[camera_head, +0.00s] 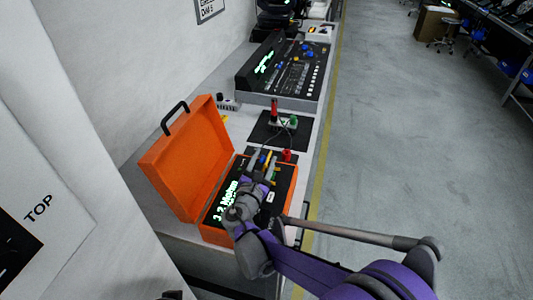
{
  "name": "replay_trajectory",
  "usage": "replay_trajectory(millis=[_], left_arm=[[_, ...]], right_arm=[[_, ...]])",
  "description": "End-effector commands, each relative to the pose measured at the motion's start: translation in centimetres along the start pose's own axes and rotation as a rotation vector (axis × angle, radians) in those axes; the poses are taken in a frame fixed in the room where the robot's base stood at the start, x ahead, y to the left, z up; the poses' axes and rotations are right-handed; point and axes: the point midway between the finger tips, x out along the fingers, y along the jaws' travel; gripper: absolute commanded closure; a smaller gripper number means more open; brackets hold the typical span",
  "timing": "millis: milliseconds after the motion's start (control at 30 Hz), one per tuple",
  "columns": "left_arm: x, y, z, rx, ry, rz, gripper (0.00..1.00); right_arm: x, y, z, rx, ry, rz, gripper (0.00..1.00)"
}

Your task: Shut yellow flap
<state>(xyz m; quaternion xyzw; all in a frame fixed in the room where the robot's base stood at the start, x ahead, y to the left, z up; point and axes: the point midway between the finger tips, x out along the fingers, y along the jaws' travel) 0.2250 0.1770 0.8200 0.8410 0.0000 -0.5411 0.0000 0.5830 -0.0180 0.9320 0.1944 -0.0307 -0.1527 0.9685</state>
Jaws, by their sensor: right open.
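An orange case (187,160) stands on the bench with its lid raised and tilted back to the left, a black handle (174,117) on the lid's edge. A dark panel (285,183) with lit green marks sits in its base. My right gripper (263,162) is open above the far part of this panel; whether it touches anything I cannot tell. Small coloured parts, one of them yellow, show by its fingers, partly hidden. Another yellow bit (225,118) shows behind the lid. I cannot tell which is the yellow flap. My left gripper is not in view.
Beyond the case lie a dark mat (279,134) with red and green parts and a cable, and a large black console (287,68). A white wall (112,60) borders the bench on the left. Open grey floor (405,145) lies to the right.

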Motion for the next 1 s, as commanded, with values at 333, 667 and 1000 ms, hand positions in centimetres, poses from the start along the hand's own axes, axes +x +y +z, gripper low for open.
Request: replay_trajectory(millis=[333,667,1000], left_arm=[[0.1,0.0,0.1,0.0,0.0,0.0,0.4],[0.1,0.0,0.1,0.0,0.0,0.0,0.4],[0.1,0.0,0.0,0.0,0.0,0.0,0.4]], right_arm=[[-6.5,0.1,-0.1,0.001,0.002,0.003,0.47],[-7.6,0.1,0.0,0.0,0.001,0.001,0.47],[-7.5,-0.1,0.1,0.005,0.003,-0.003,0.47]])
